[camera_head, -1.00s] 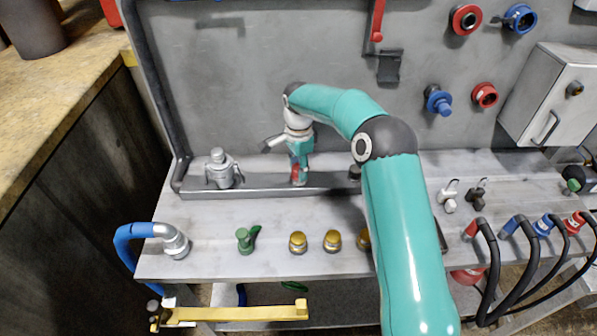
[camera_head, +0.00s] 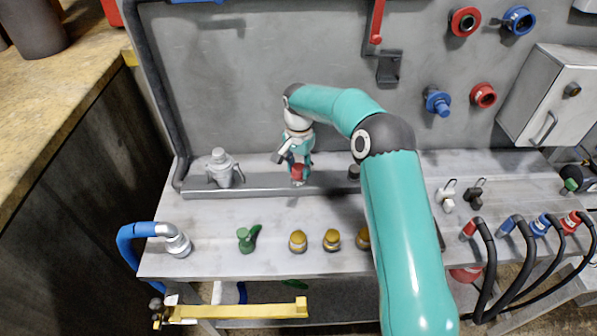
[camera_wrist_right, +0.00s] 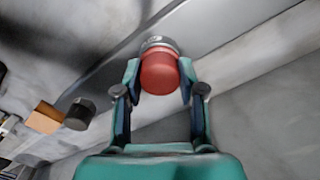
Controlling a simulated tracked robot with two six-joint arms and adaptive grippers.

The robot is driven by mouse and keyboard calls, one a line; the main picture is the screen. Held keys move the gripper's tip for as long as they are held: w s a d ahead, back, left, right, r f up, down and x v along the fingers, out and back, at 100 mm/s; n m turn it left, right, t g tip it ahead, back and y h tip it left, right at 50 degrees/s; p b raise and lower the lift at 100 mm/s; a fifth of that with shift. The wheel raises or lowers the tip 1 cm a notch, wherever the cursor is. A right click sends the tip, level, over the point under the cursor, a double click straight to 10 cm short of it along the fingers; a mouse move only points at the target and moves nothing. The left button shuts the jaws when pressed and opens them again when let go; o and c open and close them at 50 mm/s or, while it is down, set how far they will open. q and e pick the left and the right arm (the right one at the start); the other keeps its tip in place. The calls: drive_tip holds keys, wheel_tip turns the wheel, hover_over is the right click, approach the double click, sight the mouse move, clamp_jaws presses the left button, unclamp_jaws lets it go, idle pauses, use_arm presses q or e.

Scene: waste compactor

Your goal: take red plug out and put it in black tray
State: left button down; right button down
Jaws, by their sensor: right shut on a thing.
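The red plug (camera_head: 298,171) is at the long grey metal rail at the back of the workbench. My right gripper (camera_head: 297,164) points down at it, with its fingers around the plug. In the right wrist view the round red plug (camera_wrist_right: 159,74) sits between the two fingertips of the gripper (camera_wrist_right: 159,82), and a silver collar shows beyond it. I cannot tell whether the plug is still seated in the rail. No black tray can be made out clearly; a dark edge (camera_head: 441,236) shows just right of my right arm, which hides most of that area. My left gripper is not in view.
A grey metal fitting (camera_head: 221,168) stands on the rail to the left. A green handle (camera_head: 246,239) and several yellow knobs (camera_head: 298,241) line the bench front. Black hoses (camera_head: 490,262) and a grey cabinet (camera_head: 553,100) are at the right.

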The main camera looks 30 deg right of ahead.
drive_tip(key=n, duration=0.4)
drive_tip(key=shift+p, duration=0.35)
drive_tip(key=shift+n, duration=1.1)
drive_tip(key=n+p, duration=0.1)
drive_tip(key=n, duration=0.2)
drive_tip(key=c, duration=0.6)
unclamp_jaws()
drive_tip(key=shift+c, duration=0.5)
